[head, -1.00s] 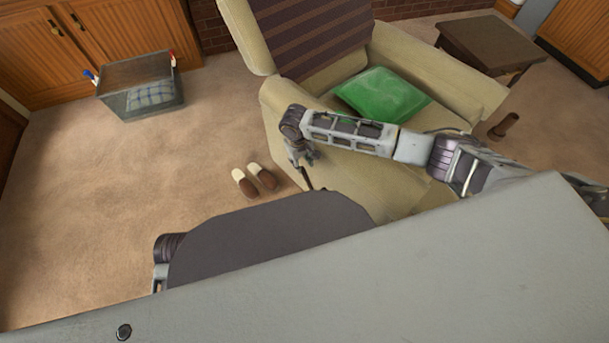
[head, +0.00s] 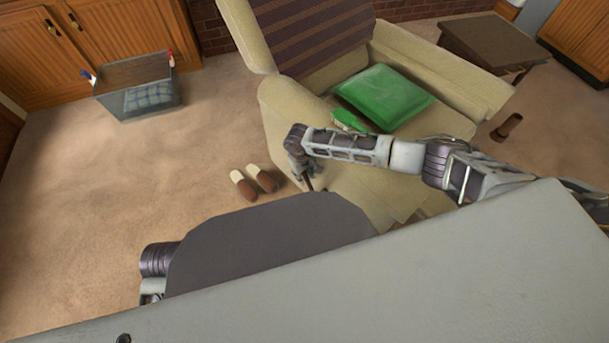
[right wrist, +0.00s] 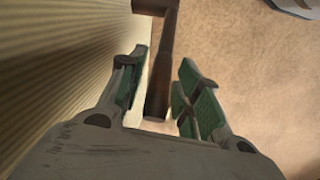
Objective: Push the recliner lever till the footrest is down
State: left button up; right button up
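The beige recliner (head: 285,115) with a dark striped back stands at the centre of the head view, a green cushion (head: 385,97) on its seat. Its footrest is largely hidden by my arm and body, so its height cannot be told. The dark brown lever (head: 310,184) shows at the recliner's near left side. My right gripper (head: 303,172) is over that side at the lever. In the right wrist view, the lever (right wrist: 162,75) runs between the two open, green-padded fingers (right wrist: 160,95); whether they touch it cannot be told. My left gripper is out of view.
Slippers (head: 252,183) lie on the carpet left of the recliner. A grey bin (head: 140,100) stands by the wooden cabinets (head: 110,45) at the back left. A dark side table (head: 490,45) stands behind right. Carpet at left is clear.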

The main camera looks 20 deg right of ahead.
jog(key=shift+c, duration=0.2)
grip_shut()
dwell(0.5)
